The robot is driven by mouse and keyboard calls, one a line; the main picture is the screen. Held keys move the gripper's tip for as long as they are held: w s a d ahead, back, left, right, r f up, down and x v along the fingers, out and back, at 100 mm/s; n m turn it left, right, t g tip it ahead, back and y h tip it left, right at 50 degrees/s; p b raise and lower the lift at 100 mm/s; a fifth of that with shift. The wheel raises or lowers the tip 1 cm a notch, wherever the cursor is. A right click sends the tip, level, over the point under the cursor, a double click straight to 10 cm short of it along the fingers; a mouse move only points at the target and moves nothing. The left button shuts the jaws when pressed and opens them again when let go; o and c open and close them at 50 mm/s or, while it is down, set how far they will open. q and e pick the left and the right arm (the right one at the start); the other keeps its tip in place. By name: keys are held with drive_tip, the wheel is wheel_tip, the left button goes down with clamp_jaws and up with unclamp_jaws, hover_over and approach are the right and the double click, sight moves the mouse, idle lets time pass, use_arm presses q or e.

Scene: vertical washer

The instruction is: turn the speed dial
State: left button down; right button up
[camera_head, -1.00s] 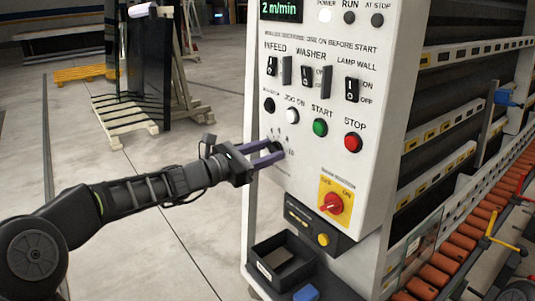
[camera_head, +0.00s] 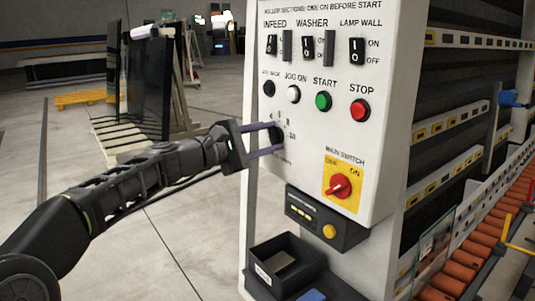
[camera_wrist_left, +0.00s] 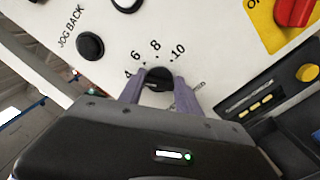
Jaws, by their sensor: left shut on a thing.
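The speed dial (camera_head: 276,135) is a black knob on the lower left of the white control panel (camera_head: 377,95), with a number scale printed around it. In the left wrist view the dial (camera_wrist_left: 158,78) sits between the two purple fingers, with the numbers 4, 6, 8 and 10 showing above it. My left gripper (camera_head: 268,139) reaches in from the left and is shut on the dial. The fingers and the gripper body hide its sides and lower part. My right gripper is not in view.
Above the dial are the JOG BACK button (camera_head: 269,88), a white button (camera_head: 293,94), a green START button (camera_head: 323,101) and a red STOP button (camera_head: 360,110). A red main switch (camera_head: 340,186) on yellow is lower right. A black open bin (camera_head: 285,266) stands below.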

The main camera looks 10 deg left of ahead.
use_arm(q)
drive_tip(key=m+b, duration=0.4)
drive_tip(key=m, duration=0.1)
drive_tip(key=m+b, duration=0.2)
drive_tip(key=b, duration=0.1)
drive_tip(key=shift+f, duration=0.4)
drive_tip(key=m+b, duration=0.3)
drive_tip(key=m, duration=0.1)
drive_tip(key=shift+m, duration=0.4)
drive_tip(key=shift+m+b, duration=0.7)
drive_tip(key=shift+m, duration=0.5)
drive_tip(key=shift+r, duration=0.1)
drive_tip(key=c, duration=0.8)
unclamp_jaws()
drive_tip(key=shift+c, duration=0.2)
